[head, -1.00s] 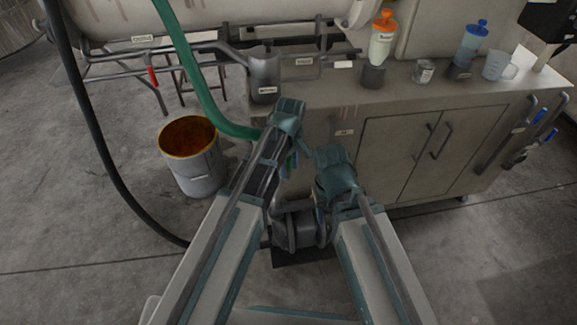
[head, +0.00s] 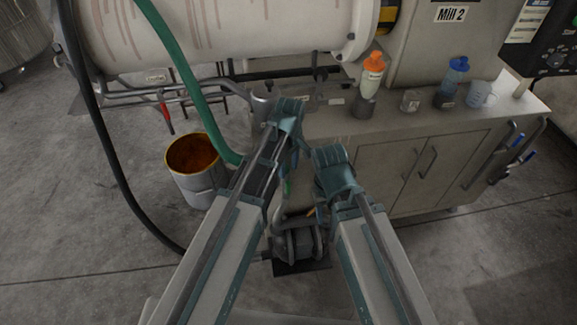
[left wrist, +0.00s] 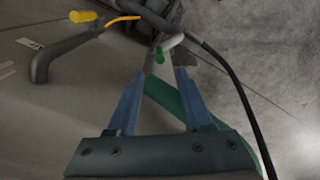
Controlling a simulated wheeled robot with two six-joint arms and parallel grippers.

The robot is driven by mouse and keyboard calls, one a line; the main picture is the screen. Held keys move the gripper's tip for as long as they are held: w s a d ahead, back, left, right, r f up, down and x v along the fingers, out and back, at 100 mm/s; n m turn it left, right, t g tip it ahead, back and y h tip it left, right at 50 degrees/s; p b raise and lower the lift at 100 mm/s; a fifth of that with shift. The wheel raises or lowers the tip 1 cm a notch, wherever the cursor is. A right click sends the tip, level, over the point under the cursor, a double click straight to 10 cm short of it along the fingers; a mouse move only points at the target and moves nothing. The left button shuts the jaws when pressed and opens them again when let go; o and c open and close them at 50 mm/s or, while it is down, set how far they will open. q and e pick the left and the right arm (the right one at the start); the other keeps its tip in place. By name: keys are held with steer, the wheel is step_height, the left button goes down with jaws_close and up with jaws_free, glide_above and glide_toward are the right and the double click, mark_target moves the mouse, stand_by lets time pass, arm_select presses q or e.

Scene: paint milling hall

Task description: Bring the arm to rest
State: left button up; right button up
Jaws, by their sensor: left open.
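My left arm (head: 225,235) comes up from the bottom left in the head view, with its teal joint (head: 287,112) in front of the bench edge. My left gripper (left wrist: 159,73) shows in the left wrist view, its two blue fingers apart. No held object shows between them; a green hose runs behind the fingers. My right arm (head: 375,260) comes up from the bottom right to a teal joint (head: 335,172). Its gripper fingers cannot be made out.
A steel bench (head: 395,130) carries an orange-capped bottle (head: 373,72), a blue-capped bottle (head: 455,75) and a clear jug (head: 480,94). A rust-brown-filled bucket (head: 196,180) stands left of my arms. A dark pump (head: 297,240) sits low between them. A green hose (head: 178,55) hangs close to my left arm.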

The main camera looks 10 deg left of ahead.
arm_select(q)
steer(key=shift+s, duration=0.1)
stand_by(0.4)
steer(key=s+r+m+y+p, duration=0.1)
steer(key=s+r+m+p, duration=0.8)
steer(key=s+m, duration=0.4)
steer(key=shift+s+d+r+m, duration=0.2)
steer(key=shift+s+d+m, duration=0.15)
steer(key=shift+s, duration=0.85)
